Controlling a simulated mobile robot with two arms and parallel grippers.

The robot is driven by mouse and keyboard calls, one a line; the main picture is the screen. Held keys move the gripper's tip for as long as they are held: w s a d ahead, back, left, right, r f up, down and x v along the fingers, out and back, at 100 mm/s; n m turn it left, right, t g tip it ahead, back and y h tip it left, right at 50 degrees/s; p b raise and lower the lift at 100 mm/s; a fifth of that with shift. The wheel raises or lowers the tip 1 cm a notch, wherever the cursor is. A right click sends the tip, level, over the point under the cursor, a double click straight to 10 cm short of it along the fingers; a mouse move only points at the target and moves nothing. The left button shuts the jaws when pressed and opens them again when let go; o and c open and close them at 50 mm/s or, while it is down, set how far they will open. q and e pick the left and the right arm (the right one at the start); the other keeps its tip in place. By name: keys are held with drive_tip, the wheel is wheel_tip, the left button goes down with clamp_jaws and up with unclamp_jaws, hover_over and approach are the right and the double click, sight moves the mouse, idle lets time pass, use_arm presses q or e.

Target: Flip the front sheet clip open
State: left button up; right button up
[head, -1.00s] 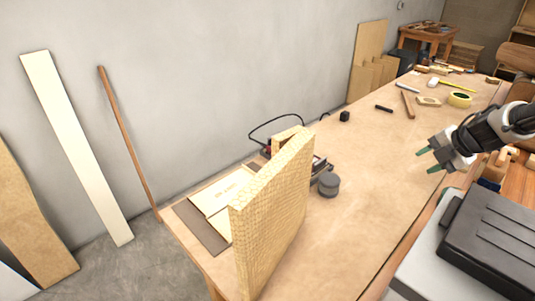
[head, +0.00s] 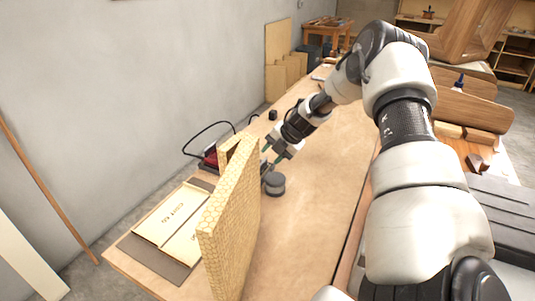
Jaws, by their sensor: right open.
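I cannot make out a front sheet clip for certain in the head view. A thick honeycomb-patterned panel (head: 229,215) stands upright on the workbench and hides part of what is behind it. My right gripper (head: 267,158) has green fingertips and is open. It is low over the bench beside the far end of the panel, close to a dark grey round object (head: 274,184). I cannot tell whether it touches anything. My left gripper is not in view.
A red device (head: 210,157) with a black cable lies behind the panel. Pale lettered sheets (head: 172,213) lie on a dark mat (head: 150,256) at the near left. My right arm covers much of the right side.

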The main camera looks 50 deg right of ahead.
drive_tip(key=shift+x, duration=1.45)
drive_tip(key=shift+c, duration=0.4)
